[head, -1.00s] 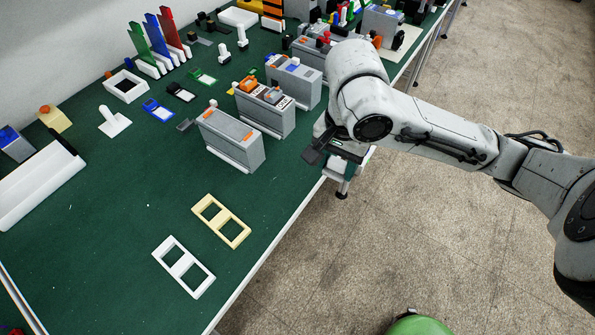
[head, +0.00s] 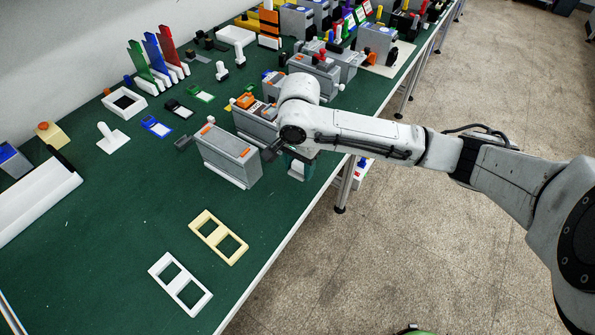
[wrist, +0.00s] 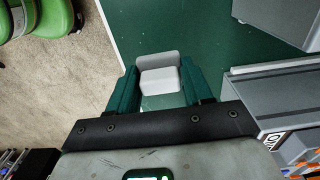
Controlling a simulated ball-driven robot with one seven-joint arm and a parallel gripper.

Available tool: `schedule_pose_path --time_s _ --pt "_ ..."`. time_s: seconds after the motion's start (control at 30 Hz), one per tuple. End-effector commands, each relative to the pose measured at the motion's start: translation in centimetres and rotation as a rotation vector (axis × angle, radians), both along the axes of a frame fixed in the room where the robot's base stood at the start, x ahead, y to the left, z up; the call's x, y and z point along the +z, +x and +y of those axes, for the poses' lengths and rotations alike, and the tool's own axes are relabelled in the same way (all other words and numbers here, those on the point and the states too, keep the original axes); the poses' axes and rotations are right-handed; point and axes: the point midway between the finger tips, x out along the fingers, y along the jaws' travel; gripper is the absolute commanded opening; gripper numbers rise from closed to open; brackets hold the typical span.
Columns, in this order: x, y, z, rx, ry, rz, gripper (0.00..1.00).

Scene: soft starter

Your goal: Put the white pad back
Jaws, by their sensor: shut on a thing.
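My gripper (wrist: 157,84) is shut on the white pad (wrist: 158,80), a small pale block with a raised flat part, seen between its green fingers in the wrist view. In the head view my gripper (head: 301,162) points down near the right edge of the green table (head: 110,232), with the white pad (head: 297,171) showing below it. It is just right of the nearest grey box (head: 230,158). Whether the pad touches the table cannot be told. The gripper's upper part is partly hidden by my wrist.
More grey boxes (head: 318,75) stand in a row behind the gripper. A cream frame (head: 205,217) and a white frame (head: 160,267) with openings lie on the table's front part. The green surface left of the nearest grey box is mostly clear. Speckled floor lies right of the table.

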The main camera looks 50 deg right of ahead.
Motion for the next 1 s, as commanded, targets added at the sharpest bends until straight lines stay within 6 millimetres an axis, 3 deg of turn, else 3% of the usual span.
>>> schedule_pose_path --time_s 0.37,0.77,0.8,1.0 --pt "-3.7 0.7 -0.4 0.000 -0.002 0.000 0.21" --pt "-4.2 0.7 -0.3 -0.002 0.000 -0.001 0.21" --pt "-4.2 0.7 -0.3 -0.002 0.000 -0.001 0.51" --pt "-4.2 0.7 -0.3 -0.001 -0.001 -0.001 0.70"
